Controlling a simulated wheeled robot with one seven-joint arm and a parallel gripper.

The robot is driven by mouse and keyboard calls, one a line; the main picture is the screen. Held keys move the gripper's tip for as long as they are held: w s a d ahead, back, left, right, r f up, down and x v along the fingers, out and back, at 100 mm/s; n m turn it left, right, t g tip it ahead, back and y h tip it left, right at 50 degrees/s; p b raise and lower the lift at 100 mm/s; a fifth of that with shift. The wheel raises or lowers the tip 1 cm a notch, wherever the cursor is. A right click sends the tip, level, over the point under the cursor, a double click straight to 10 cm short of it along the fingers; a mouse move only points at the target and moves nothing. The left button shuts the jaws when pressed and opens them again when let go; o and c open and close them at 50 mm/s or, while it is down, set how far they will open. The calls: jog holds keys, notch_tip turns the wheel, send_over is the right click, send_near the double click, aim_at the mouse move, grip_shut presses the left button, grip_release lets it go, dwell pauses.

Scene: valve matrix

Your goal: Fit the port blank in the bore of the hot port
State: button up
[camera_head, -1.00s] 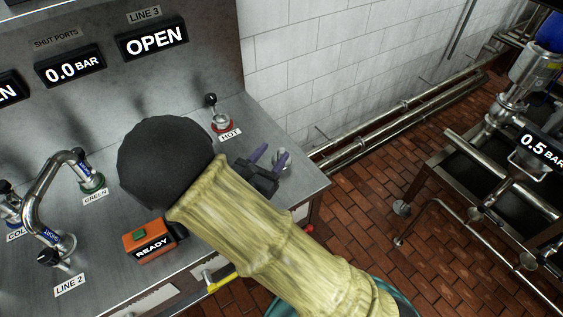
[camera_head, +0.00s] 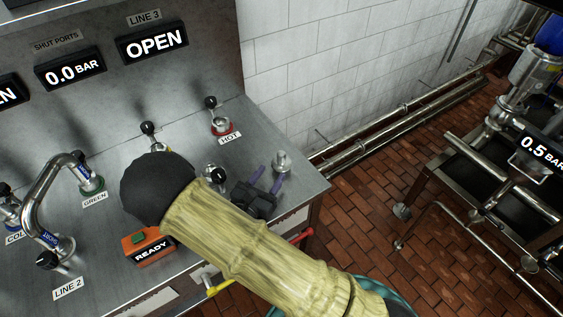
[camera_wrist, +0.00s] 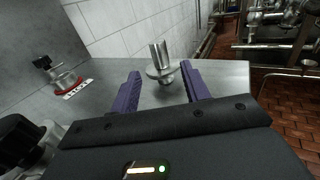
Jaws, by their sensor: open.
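The port blank (camera_head: 282,162), a bare metal plug with a round flange and an upright stem, stands on the right end of the steel bench. In the wrist view the port blank (camera_wrist: 163,66) is upright, between and just beyond the fingertips. My gripper (camera_head: 268,178) is open and empty, its purple fingers pointing at the blank; in the wrist view my gripper (camera_wrist: 160,86) shows both fingers apart. The hot port (camera_head: 221,125) has a red ring, a black-knobbed lever and a HOT label, behind and left of the blank. Its bore cannot be made out.
Another valve (camera_head: 215,174) with a black knob stands close left of my gripper. An orange READY box (camera_head: 148,246) sits at the bench's front. The green port (camera_head: 92,184) and bent pipe (camera_head: 45,205) are at left. A tiled wall rises behind.

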aim_at(279, 162)
jog(key=shift+w+d, duration=0.2)
jog(key=shift+w, duration=0.1)
jog(key=shift+w+f, duration=0.1)
jog(key=shift+w, duration=0.2)
jog(key=shift+p+x, duration=0.6)
jog(key=shift+x, duration=2.55)
grip_shut()
